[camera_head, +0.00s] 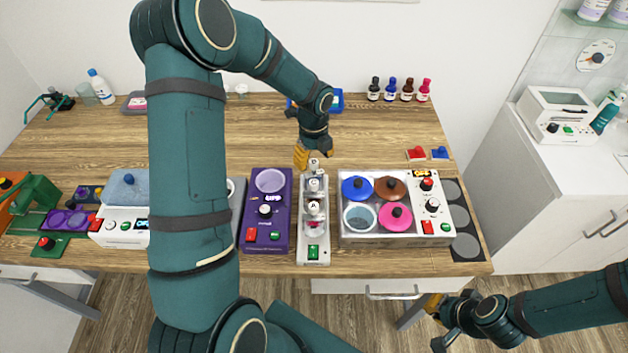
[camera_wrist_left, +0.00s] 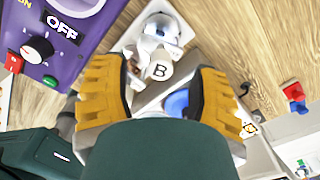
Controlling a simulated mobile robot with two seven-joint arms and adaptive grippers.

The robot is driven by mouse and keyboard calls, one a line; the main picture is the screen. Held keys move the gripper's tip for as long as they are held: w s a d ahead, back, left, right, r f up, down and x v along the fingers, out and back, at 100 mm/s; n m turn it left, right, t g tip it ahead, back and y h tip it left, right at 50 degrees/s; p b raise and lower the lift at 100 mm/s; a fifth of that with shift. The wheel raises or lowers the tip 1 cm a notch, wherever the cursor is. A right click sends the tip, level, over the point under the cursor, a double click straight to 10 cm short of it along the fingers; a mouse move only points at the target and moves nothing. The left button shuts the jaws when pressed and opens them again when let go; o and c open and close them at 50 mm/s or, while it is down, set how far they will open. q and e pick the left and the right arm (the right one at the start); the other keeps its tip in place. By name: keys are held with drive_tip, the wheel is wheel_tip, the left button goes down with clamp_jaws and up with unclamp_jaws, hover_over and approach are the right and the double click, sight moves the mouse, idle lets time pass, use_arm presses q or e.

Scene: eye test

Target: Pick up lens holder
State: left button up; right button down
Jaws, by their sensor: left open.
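A narrow white device (camera_head: 314,240) stands on the table with several lettered white knobs and clear round lens-like parts. I cannot tell for certain which part is the lens holder. In the left wrist view, a white cylinder marked B (camera_wrist_left: 159,71) shows between my left fingers, with a glassy white part (camera_wrist_left: 160,30) beyond it. My left gripper (camera_head: 302,156) is open above the device's far end; its two yellow fingers are spread in the left wrist view (camera_wrist_left: 157,92), and no grip shows. My right gripper (camera_head: 438,322) hangs beyond the table's front edge, its jaw state unclear.
A purple device (camera_head: 268,232) stands close on the left, and a box with coloured lids (camera_head: 374,240) close on the right. Small bottles (camera_head: 391,90) and a blue tray (camera_head: 336,101) stand at the back. The table's back middle is mostly clear.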

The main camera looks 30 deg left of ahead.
sight(314, 161)
use_arm(q)
drive_tip(key=shift+f, duration=1.5)
clamp_jaws()
drive_tip(key=shift+r, duration=0.1)
